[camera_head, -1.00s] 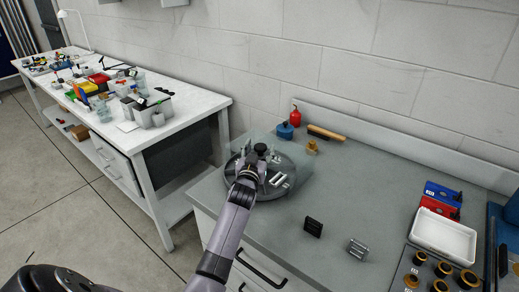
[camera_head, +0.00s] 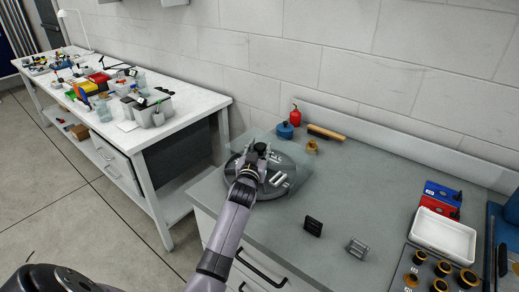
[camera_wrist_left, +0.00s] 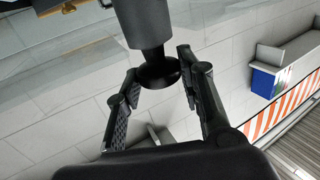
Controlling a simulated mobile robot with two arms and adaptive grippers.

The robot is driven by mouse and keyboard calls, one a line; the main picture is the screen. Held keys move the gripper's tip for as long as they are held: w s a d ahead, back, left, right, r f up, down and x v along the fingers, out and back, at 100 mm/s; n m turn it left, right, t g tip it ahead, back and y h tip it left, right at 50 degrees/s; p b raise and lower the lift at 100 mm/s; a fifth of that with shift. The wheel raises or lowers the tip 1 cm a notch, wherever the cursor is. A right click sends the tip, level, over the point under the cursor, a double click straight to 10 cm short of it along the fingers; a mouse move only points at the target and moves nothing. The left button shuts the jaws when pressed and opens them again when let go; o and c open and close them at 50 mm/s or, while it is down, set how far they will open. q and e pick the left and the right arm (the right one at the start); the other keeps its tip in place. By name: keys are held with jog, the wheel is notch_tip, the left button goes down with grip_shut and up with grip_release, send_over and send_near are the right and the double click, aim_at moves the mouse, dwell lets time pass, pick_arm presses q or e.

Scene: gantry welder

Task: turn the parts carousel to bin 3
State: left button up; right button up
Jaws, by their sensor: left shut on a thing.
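The parts carousel (camera_head: 288,190) is a dark round turntable at the left end of the grey bench, with small metal parts (camera_head: 278,179) on its top. Its bins' numbers cannot be read. My left gripper (camera_head: 257,152) is over the carousel, and its arm hides part of the near side. In the left wrist view, the two fingers (camera_wrist_left: 160,88) are closed around a black knob (camera_wrist_left: 158,72) under a dark grey cylinder (camera_wrist_left: 147,22). My right gripper does not show.
A blue container (camera_head: 285,130), red bottle (camera_head: 295,115), brush (camera_head: 326,133) and brass part (camera_head: 311,146) stand behind the carousel. A black block (camera_head: 313,226) and grey block (camera_head: 357,248) lie to its right.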

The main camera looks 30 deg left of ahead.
pick_arm(q)
grip_shut()
